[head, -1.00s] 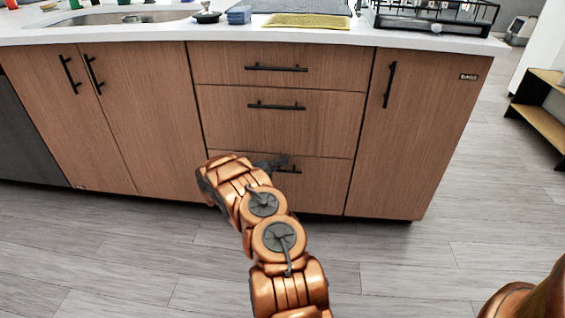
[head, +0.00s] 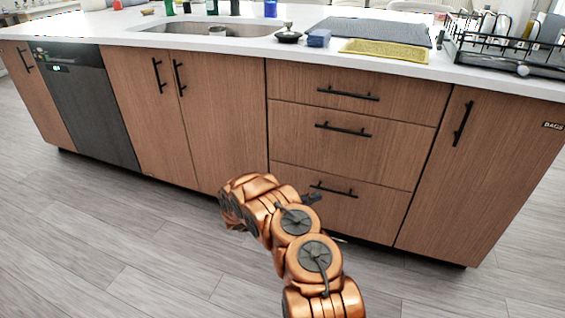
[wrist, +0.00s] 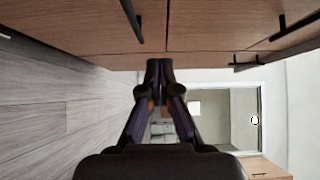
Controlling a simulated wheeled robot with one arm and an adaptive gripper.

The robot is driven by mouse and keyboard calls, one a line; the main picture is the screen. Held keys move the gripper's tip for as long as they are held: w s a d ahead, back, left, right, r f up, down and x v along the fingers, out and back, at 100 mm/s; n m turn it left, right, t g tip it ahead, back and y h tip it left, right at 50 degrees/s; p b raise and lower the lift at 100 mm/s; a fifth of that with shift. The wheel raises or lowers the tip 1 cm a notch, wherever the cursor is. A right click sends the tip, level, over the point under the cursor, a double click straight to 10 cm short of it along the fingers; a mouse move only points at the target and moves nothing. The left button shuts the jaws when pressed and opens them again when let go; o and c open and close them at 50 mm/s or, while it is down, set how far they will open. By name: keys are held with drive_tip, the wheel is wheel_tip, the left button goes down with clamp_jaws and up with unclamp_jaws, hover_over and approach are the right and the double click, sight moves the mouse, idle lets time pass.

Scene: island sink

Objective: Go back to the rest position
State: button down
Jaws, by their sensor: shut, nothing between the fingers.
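My gripper (wrist: 159,68) is shut and empty in the wrist view, its two dark fingers meeting at the tips near wooden cabinet fronts. In the head view my copper-coloured arm reaches up from the bottom, bent, in front of the island. Only a small dark part of my gripper (head: 311,197) shows there, beside the arm, in front of the lowest drawer (head: 335,205). The rest of it is hidden by the arm. All the drawers and doors I see are closed.
The white countertop (head: 110,32) holds a sink (head: 190,28), a yellow cloth (head: 385,51), a blue sponge (head: 318,37) and a black dish rack (head: 505,55). A dark dishwasher (head: 90,105) is at left. The grey plank floor (head: 130,245) is clear at left.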

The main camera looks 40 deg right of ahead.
drive_tip(key=s+a+r+m+g+y+p, duration=0.15)
drive_tip(key=s+a+r+m+p, duration=0.35)
drive_tip(key=r, duration=0.7)
drive_tip(key=s+a+r+m+g+y+p, duration=0.1)
drive_tip(key=s+a+r+m+y+p, duration=0.3)
drive_tip(key=r+m, duration=0.55)
drive_tip(key=s+a+r+m+g+y+p, duration=0.1)
drive_tip(key=s+a+r+m+y+p, duration=0.3)
drive_tip(key=r, duration=1.1)
drive_tip(key=s+a+r+m+t+y+p, duration=0.2)
drive_tip(key=s+a+r+m+p, duration=0.2)
drive_tip(key=a, duration=0.6)
drive_tip(key=s+a+r+m+t+y+p, duration=0.2)
drive_tip(key=s+a+r+m+p, duration=0.3)
drive_tip(key=s+a+r+p, duration=0.3)
drive_tip(key=s+a+r+m+t+y+p, duration=0.2)
drive_tip(key=s+a+r+m+y+p, duration=0.2)
drive_tip(key=s+a+r+p, duration=0.3)
drive_tip(key=a+r+m, duration=0.1)
drive_tip(key=a, duration=0.4)
drive_tip(key=shift+s+a+r+t, duration=0.15)
drive_tip(key=shift+a+r+t, duration=0.1)
drive_tip(key=shift+t, duration=0.1)
